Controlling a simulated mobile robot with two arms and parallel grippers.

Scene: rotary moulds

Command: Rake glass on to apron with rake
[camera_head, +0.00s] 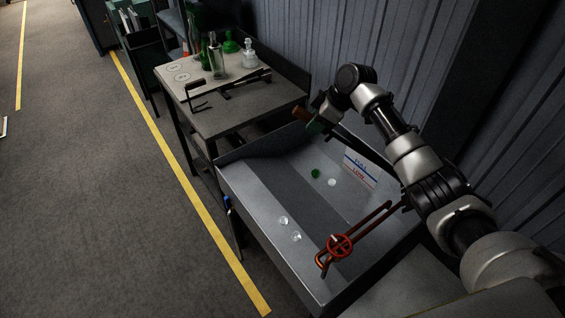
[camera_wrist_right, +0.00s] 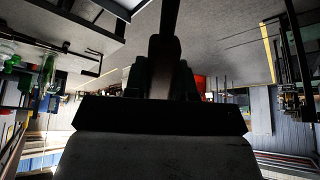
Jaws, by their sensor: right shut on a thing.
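My right gripper (camera_head: 316,123) is above the far end of a grey metal trough (camera_head: 262,220). It is shut on the rake, whose brown handle end (camera_head: 300,115) sticks out to the left. A dark shaft (camera_head: 360,148) runs down to the right behind my arm; the rake's head is hidden. In the trough lie a green glass piece (camera_head: 315,173) and a clear piece (camera_head: 332,182) near the back. Two more clear pieces (camera_head: 283,220) (camera_head: 296,236) lie nearer the left side. I cannot tell for sure which surface is the apron. The wrist view shows the gripper (camera_wrist_right: 165,75) closely.
A red valve wheel (camera_head: 340,246) on a copper-coloured pipe stands over the trough's near end. A level label (camera_head: 360,168) is on the back wall. Beyond the trough, a table (camera_head: 225,122) holds bottles (camera_head: 217,60) and a black tool (camera_head: 228,91). Open floor lies left.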

